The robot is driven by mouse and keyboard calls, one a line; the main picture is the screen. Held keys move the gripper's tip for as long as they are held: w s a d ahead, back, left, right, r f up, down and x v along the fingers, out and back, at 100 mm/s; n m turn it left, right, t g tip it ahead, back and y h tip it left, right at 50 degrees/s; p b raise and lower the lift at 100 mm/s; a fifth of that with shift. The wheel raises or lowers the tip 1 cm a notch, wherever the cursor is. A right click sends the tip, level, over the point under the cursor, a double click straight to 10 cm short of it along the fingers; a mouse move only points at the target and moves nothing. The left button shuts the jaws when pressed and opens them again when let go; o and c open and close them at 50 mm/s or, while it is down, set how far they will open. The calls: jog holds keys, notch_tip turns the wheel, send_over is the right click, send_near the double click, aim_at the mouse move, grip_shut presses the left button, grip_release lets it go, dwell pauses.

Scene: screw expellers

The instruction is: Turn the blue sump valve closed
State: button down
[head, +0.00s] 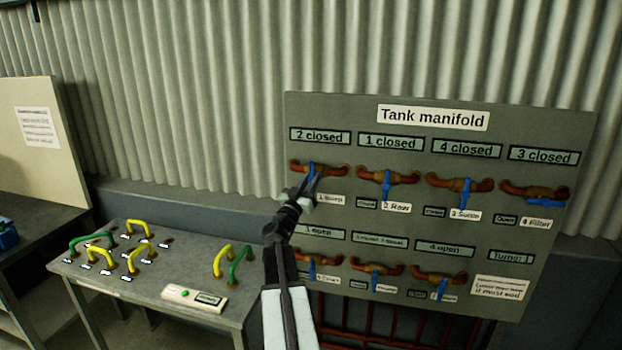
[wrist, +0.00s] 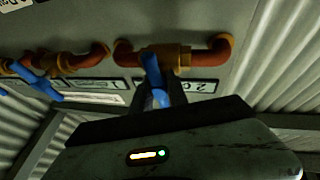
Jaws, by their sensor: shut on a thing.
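The tank manifold board (head: 540,235) carries several blue-handled valves on copper pipes. The top left valve's blue handle (head: 312,172) points down from its pipe, beside a label that seems to read "1 Sump" and under a plate reading "2 closed" (head: 319,136). My gripper (head: 305,188) is at this handle. In the wrist view the blue handle (wrist: 153,72) stands between the fingers of my gripper (wrist: 160,95), which is shut on it. The fingers hide part of the handle.
Other valves sit close by, including the top row's second handle (head: 386,185), and a lower row below. The top right handle (head: 546,202) lies sideways. A bench (head: 130,280) with yellow and green hoops stands left. A corrugated wall is behind.

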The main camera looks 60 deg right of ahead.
jog(key=shift+s+f+m+g, duration=0.1)
jog(key=shift+s+m+g, duration=0.1)
jog(key=shift+m+g, duration=0.3)
jog(key=c, duration=1.3)
grip_release()
jog(key=shift+s, duration=0.1)
jog(key=shift+c, duration=0.2)
jog(key=shift+w, duration=0.2)
jog(key=b+v, duration=0.2)
jog(key=v, duration=0.6)
jog(key=shift+b, duration=0.4)
jog(key=shift+s, duration=0.1)
